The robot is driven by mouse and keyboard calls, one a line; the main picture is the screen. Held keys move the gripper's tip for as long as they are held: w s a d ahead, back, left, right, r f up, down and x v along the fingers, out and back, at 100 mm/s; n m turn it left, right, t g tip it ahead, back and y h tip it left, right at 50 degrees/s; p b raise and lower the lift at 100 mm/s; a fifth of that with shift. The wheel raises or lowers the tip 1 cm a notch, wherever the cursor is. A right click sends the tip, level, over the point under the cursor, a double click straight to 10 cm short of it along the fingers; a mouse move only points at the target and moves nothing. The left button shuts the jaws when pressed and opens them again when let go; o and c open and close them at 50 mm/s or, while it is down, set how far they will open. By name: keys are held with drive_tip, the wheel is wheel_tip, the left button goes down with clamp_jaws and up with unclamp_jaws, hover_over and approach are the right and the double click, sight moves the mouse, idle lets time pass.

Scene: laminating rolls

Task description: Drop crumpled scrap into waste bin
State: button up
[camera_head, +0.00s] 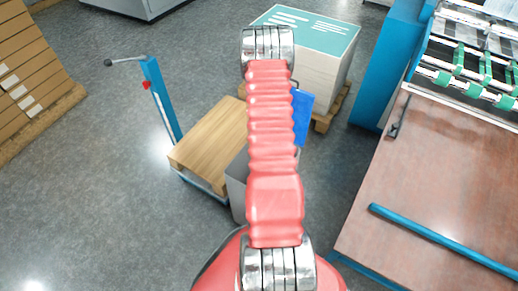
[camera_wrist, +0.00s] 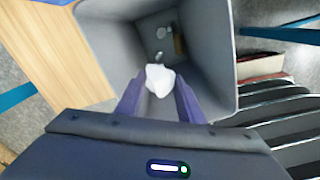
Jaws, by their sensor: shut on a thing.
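The crumpled scrap (camera_wrist: 160,80) is a small white lump in the wrist view. My gripper (camera_wrist: 159,92) is shut on it, with the scrap showing between the dark fingertips. The waste bin (camera_wrist: 216,50) is a grey open-topped square container. In the wrist view the gripper and scrap appear in front of the bin's opening, and the bin floor shows beyond with some small pale bits on it. In the head view only part of the grey bin (camera_head: 237,183) shows, behind my arm. My gripper and the scrap are hidden there.
A wooden-topped cart (camera_head: 210,145) with a blue handle stands beside the bin. A stack of printed sheets (camera_head: 325,65) on a pallet is behind. A machine with a brown table (camera_head: 430,185) is on the right. Stacked cardboard (camera_head: 30,75) is at left; floor between is open.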

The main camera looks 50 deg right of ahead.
drive_tip(key=shift+f, duration=1.25)
drive_tip(key=o, duration=1.1)
drive_tip(key=shift+r, duration=0.6)
wheel_tip(320, 180, up, 13)
drive_tip(key=shift+f, duration=0.2)
